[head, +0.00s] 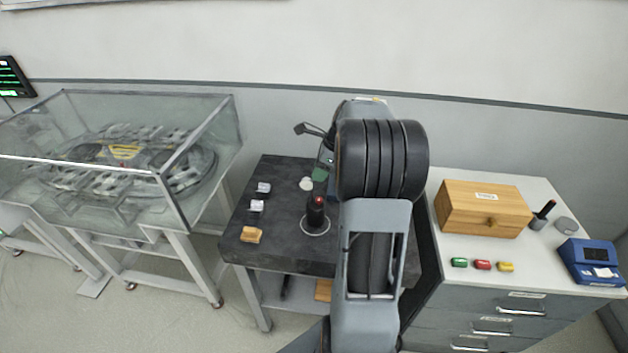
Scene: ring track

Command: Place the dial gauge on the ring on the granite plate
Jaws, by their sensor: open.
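A dark upright object with a red spot near its top (316,212), which I take to be the dial gauge, stands inside a thin white ring (304,231) on the dark granite plate (280,255). It looks upright; its dial face cannot be made out. My gripper (322,168) is partly hidden by my arm, above and behind this object, apart from it. It is open, and I see nothing held in it. My arm covers the right part of the plate.
Small pale blocks (257,206) and a tan block (252,235) lie on the plate's left. A round white piece (306,184) lies behind the ring. A glass-walled case (210,160) stands left. On the right cabinet are a wooden box (470,215) and a blue device (590,258).

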